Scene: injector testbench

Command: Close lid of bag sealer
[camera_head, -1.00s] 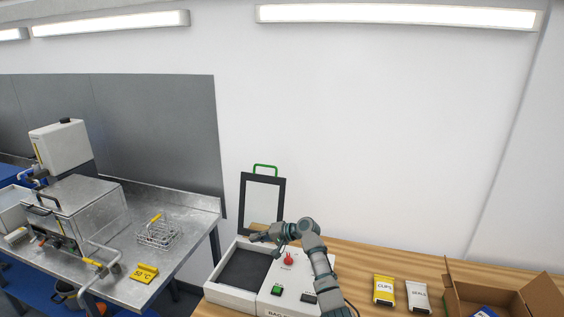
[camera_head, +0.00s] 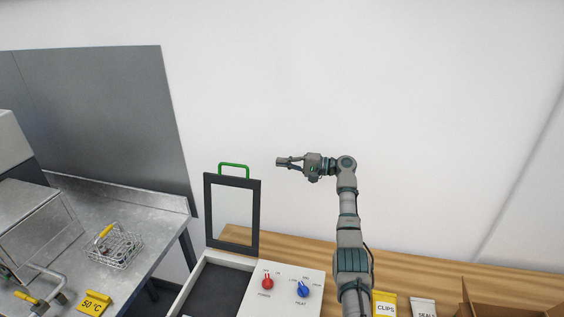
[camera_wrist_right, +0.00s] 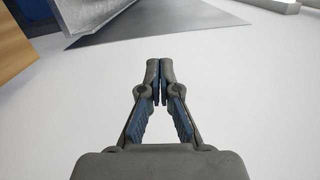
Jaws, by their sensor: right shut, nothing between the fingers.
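The bag sealer (camera_head: 285,291) is a white box on the wooden table, with a red knob and a blue knob on its panel and a dark bed at its left. Its lid (camera_head: 253,215) is a black open frame standing upright, with a green handle (camera_head: 234,166) on its top edge. My right gripper (camera_head: 281,162) is shut and empty, in the air to the right of the handle at about its height and apart from it. In the right wrist view the shut fingertips (camera_wrist_right: 159,64) show against the white wall. My left gripper is not in view.
A metal bench with a wire basket (camera_head: 115,246) and a yellow 50 °C sign (camera_head: 94,303) stands at the left. A yellow clips packet (camera_head: 385,304), a seals packet (camera_head: 423,307) and a cardboard box (camera_head: 508,305) are at the lower right. The space by the wall is free.

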